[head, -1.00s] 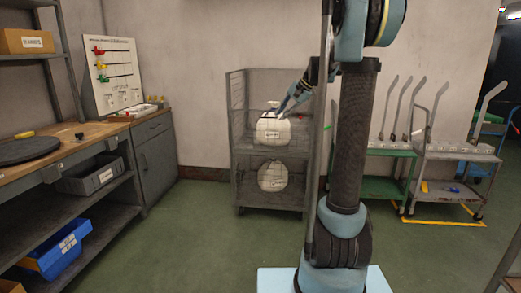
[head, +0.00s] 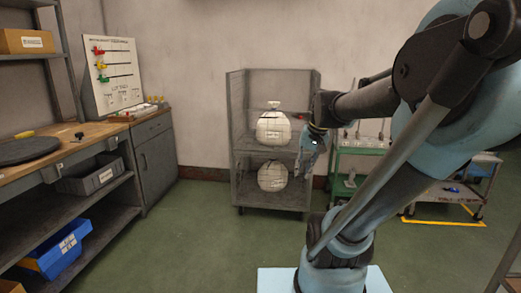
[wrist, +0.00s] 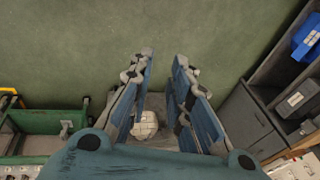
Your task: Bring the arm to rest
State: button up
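My gripper (head: 309,150) hangs in front of the right side of a wire cage cart (head: 236,150) in the head view, clear of the bags inside. In the wrist view, its blue fingers (wrist: 163,62) stand apart with nothing held between them. One white tied bag (head: 273,128) sits on the cage cart's upper level. Another white bag (head: 272,176) sits on the lower level. A white bag (wrist: 145,126) shows beyond the fingers in the wrist view. My arm fills the right of the head view and hides part of the carts there.
A workbench (head: 98,132) with a grey bin (head: 92,178) and a blue bin (head: 60,250) below stands at left. A green cart (head: 362,150) and a grey cart (head: 445,192) stand at right, partly hidden. The green floor (head: 190,235) in the middle is clear.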

jog(key=s+d+f+n+h, duration=0.2)
jog(key=s+d+f, duration=0.2)
jog(key=s+f, duration=0.7)
jog(key=shift+s, duration=0.4)
jog(key=shift+w+f, duration=0.2)
jog(key=shift+w, duration=0.25)
